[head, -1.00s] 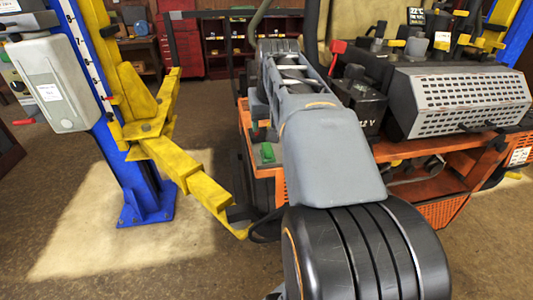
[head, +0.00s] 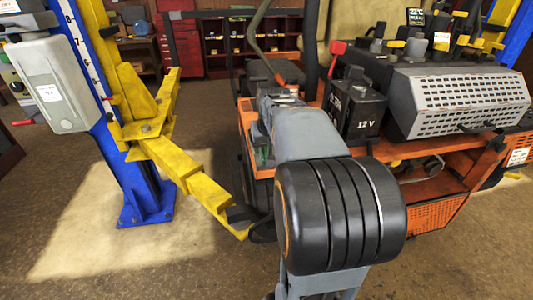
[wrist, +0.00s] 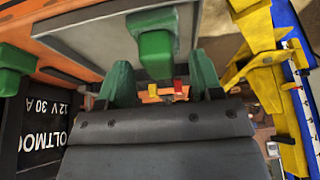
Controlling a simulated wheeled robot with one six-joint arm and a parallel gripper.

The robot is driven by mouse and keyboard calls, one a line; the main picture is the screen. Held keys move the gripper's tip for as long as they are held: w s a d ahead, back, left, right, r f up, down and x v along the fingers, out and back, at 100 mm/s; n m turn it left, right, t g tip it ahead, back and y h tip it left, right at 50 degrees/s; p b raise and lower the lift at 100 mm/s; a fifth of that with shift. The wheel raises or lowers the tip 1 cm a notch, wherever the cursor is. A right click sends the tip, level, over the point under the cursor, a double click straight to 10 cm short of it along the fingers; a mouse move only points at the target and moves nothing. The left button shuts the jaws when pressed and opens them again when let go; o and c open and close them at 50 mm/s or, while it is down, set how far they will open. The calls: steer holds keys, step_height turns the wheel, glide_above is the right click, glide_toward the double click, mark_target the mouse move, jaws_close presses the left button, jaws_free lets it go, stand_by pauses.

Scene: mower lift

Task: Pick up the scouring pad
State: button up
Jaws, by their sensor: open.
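My gripper (wrist: 160,75) shows in the wrist view as a dark body with two green fingers, spread apart with a gap between them. A green block (wrist: 155,48) with a broader upper part shows between and beyond the fingers, against a grey panel. A second green block (wrist: 12,62) is at the left edge. I cannot tell whether either is the scouring pad, nor whether the fingers touch anything. In the head view a small green patch (head: 262,156) shows at the left end of the orange bench, partly covered by my arm. My gripper is hidden there.
A yellow lift arm (head: 190,175) on a blue post (head: 143,195) stands at left. A black voltmeter box (wrist: 42,125) is at left in the wrist view.

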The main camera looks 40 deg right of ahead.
steer(key=shift+w+d+f, duration=0.1)
steer(key=shift+w+f, duration=0.15)
steer(key=shift+f, duration=0.35)
steer(key=c, duration=0.8)
steer(key=shift+o, duration=0.2)
steer(key=shift+r, duration=0.1)
